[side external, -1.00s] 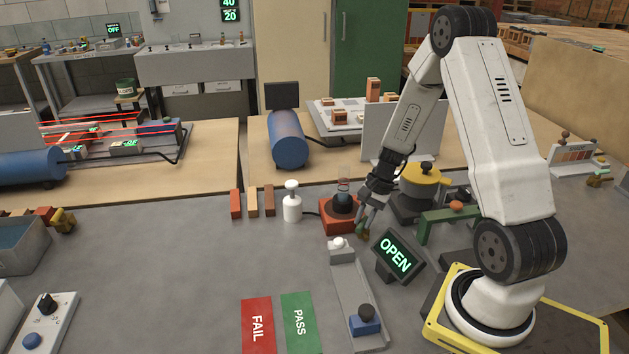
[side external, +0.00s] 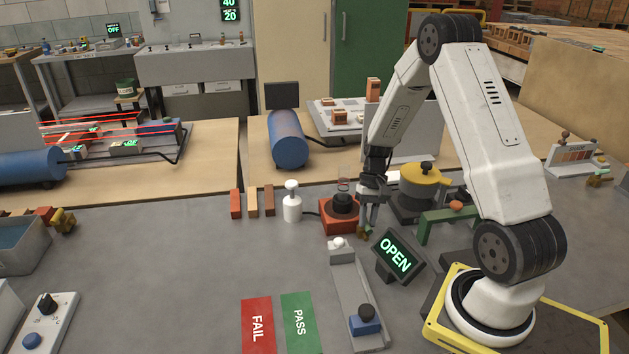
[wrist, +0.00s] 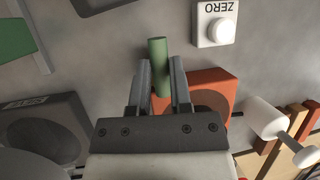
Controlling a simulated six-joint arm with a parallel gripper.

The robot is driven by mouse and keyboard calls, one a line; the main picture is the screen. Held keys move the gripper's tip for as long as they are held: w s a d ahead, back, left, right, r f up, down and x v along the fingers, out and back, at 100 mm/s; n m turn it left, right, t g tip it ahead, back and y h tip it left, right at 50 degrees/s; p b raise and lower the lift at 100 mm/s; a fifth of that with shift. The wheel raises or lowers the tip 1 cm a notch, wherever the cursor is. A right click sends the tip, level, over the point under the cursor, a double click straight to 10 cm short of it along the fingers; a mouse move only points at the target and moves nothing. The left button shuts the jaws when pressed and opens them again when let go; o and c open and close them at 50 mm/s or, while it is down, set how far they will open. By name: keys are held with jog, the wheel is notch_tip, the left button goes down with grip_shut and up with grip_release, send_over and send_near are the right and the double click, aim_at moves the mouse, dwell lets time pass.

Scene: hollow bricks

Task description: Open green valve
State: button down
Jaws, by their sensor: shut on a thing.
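The green valve handle (wrist: 157,55) shows between my fingertips in the wrist view. My gripper (wrist: 160,85) is shut on it, one finger on each side. In the side view my gripper (side external: 366,222) points down just right of the red-orange base with a black burner-like top (side external: 338,224). The valve is small there, and its lower part (side external: 362,233) is mostly hidden by the fingers. A screen (side external: 394,254) right of and in front of the gripper reads OPEN in green letters.
A white bottle (side external: 292,205) and several brick samples (side external: 252,202) stand left of the red-orange base. A yellow-topped pot (side external: 425,180) and a green bracket (side external: 440,224) are close on the right. A grey rail with a white ZERO button (side external: 338,243) lies in front.

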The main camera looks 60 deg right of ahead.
dwell(0.3)
jog(key=c, duration=0.5)
grip_release()
jog(key=shift+c, duration=0.2)
jog(key=v, duration=0.7)
jog(key=shift+d+r, duration=0.2)
jog(key=shift+r, duration=0.15)
jog(key=shift+a, duration=0.1)
jog(key=s+a+r+n+t+h, duration=0.1)
jog(key=a+n, duration=0.3)
jog(key=a, duration=0.7)
jog(key=s+a+r+n+t+h, duration=0.2)
jog(key=a+n+t+h, duration=0.1)
jog(key=a, duration=0.8)
jog(key=shift+s+a+n+h, duration=0.25)
jog(key=shift+s+n+h, duration=0.1)
jog(key=shift+n, duration=0.35)
